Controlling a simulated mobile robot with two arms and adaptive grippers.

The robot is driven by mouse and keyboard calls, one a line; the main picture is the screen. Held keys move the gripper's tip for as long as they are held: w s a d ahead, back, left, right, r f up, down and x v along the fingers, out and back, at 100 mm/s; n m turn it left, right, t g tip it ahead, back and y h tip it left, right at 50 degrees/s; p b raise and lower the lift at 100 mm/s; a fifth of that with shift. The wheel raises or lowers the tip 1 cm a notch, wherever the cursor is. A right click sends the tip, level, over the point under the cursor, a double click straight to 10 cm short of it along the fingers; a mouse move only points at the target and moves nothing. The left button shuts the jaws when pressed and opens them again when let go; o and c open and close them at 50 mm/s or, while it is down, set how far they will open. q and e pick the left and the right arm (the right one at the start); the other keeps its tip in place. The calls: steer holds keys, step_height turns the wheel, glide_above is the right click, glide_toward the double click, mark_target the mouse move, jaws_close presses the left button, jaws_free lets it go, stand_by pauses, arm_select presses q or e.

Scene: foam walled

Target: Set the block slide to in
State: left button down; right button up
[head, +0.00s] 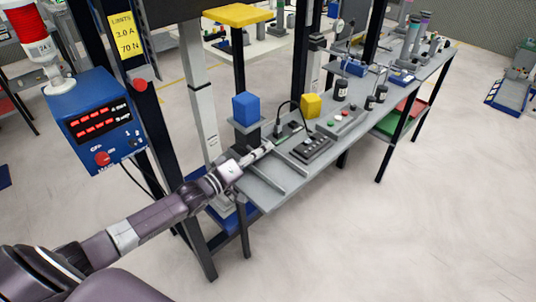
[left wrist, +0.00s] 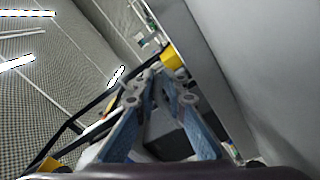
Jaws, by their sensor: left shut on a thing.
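The block slide appears to be the dark grey stand (head: 247,134) with a blue block (head: 246,108) on top, at the near left end of the grey bench. My left gripper (head: 264,148) reaches in from the left, low against the front of this stand. In the left wrist view, my left gripper's two blue-sided fingers (left wrist: 160,88) stand around a dark grey part (left wrist: 172,135). The gripper is shut on this part; its outline is mostly hidden by the fingers, and I cannot tell how far the slide sits in or out. My right gripper is not in view.
A yellow block (head: 311,105), a black button box (head: 312,148) and a control panel (head: 340,122) stand on the bench. A blue meter box (head: 98,120) on a black post is at the left. The floor (head: 400,230) in front is clear.

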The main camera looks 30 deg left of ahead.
arm_select(q)
steer(key=shift+w+a+r, duration=0.25)
steer(key=shift+r, duration=0.3)
steer(key=c, duration=2.1)
jaws_free()
steer(key=shift+f, duration=0.1)
steer(key=shift+s+f, duration=0.1)
steer(key=shift+f, duration=0.05)
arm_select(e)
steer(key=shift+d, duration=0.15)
arm_select(q)
steer(key=shift+s+f, duration=0.1)
steer(key=shift+s, duration=0.3)
steer(key=v, duration=1.1)
steer(key=shift+a, duration=0.15)
steer(key=shift+s, duration=0.1)
